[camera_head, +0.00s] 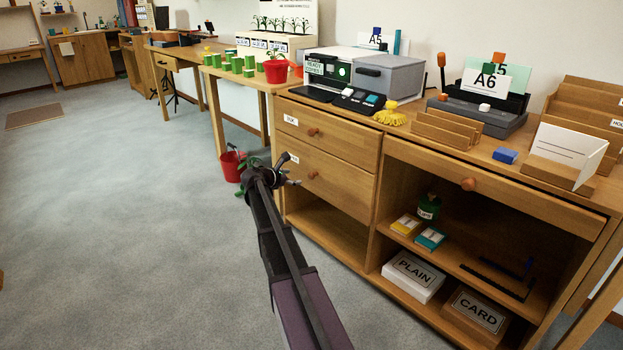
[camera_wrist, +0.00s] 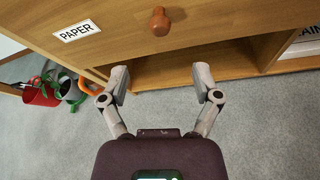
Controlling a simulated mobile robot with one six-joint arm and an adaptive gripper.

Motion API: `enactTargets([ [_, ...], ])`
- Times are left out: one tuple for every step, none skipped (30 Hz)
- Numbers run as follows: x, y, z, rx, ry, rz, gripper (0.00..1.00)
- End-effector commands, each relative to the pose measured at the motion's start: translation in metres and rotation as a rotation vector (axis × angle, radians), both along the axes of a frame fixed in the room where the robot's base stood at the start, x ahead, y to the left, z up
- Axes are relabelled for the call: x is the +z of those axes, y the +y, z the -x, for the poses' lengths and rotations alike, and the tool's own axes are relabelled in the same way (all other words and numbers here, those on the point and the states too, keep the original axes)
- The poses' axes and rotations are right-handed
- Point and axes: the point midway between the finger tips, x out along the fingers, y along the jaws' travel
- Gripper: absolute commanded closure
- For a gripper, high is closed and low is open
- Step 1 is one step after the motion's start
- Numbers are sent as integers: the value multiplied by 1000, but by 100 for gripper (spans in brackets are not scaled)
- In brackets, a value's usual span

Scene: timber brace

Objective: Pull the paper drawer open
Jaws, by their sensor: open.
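The paper drawer (camera_wrist: 215,22) is a wooden front with a white PAPER label (camera_wrist: 76,31) and a round wooden knob (camera_wrist: 159,21). In the head view it is the lower drawer (camera_head: 340,184) of the cabinet, its front flush and shut; its knob (camera_head: 313,175) shows just right of my gripper (camera_head: 291,170), which partly hides its label. In the wrist view my gripper (camera_wrist: 161,78) is open and empty. Its two fingers spread to either side of the knob's line, with the knob beyond the tips and apart from them.
Another shut drawer (camera_head: 325,130) is above. Below is an open shelf space (camera_head: 325,222). The grey floor (camera_head: 120,200) to the left is clear.

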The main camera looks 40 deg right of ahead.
Motion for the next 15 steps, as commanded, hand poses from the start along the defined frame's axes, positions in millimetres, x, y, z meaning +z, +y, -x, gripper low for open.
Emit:
enactTargets([
  [-5, -7, -2, -1, -1, 0, 19],
  [-7, -11, -3, -1, -1, 0, 19],
  [-9, -16, -4, 0, -1, 0, 19],
  [-11, -20, -5, 0, -1, 0, 19],
  [-12, -24, -6, 0, -1, 0, 19],
  [-15, -30, -7, -2, -1, 1, 19],
  [-17, -34, -8, -2, -1, 1, 19],
  [-18, -38, -9, -2, -1, 1, 19],
  [-21, -44, -10, -1, -1, 0, 19],
  [-22, -48, -11, 0, 0, 0, 19],
  [-24, -52, -11, 0, 0, 1, 19],
  [-26, -58, -12, 0, 0, 1, 19],
  [-28, -63, -13, -1, 0, 1, 19],
  [-30, -66, -14, -1, 0, 1, 19],
  [-32, -71, -15, -1, -1, 0, 19],
])
